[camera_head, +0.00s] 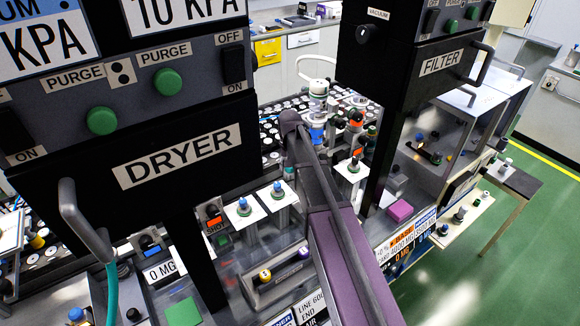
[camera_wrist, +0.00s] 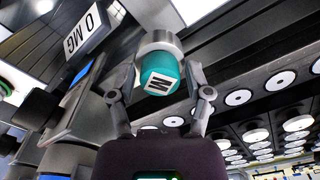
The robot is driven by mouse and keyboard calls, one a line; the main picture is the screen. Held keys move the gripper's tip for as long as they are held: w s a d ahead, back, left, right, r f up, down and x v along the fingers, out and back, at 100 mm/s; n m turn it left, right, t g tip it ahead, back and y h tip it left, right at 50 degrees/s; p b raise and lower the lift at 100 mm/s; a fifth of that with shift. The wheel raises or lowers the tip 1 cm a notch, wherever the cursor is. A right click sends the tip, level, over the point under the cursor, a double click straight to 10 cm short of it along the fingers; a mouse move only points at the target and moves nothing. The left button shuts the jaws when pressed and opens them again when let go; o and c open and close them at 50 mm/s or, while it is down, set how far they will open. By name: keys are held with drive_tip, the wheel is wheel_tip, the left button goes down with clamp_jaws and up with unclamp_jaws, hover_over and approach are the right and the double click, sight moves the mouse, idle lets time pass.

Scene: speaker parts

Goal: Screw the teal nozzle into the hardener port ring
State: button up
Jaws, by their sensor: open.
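In the wrist view, a teal nozzle (camera_wrist: 162,70) with a white label bearing an "M" sits between the two fingers of my gripper (camera_wrist: 159,77). The fingers are open, one on each side of it. Whether either finger touches it I cannot tell. A light grey ring (camera_wrist: 158,38) shows just beyond the nozzle's top edge; it may be the hardener port ring. How deep the nozzle sits in it is hidden. In the head view my purple arm reaches up the middle, and its gripper and the nozzle cannot be made out clearly.
Dark racks with rows of white discs (camera_wrist: 255,135) lie right of the gripper. A "0 MG" display (camera_wrist: 87,30) is at upper left. Blue-capped posts (camera_head: 243,206) stand close left.

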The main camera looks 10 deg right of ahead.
drive_tip(key=shift+n, duration=0.9)
drive_tip(key=shift+n, duration=0.8)
drive_tip(key=shift+n, duration=0.4)
drive_tip(key=shift+n, duration=0.5)
drive_tip(key=shift+n, duration=0.9)
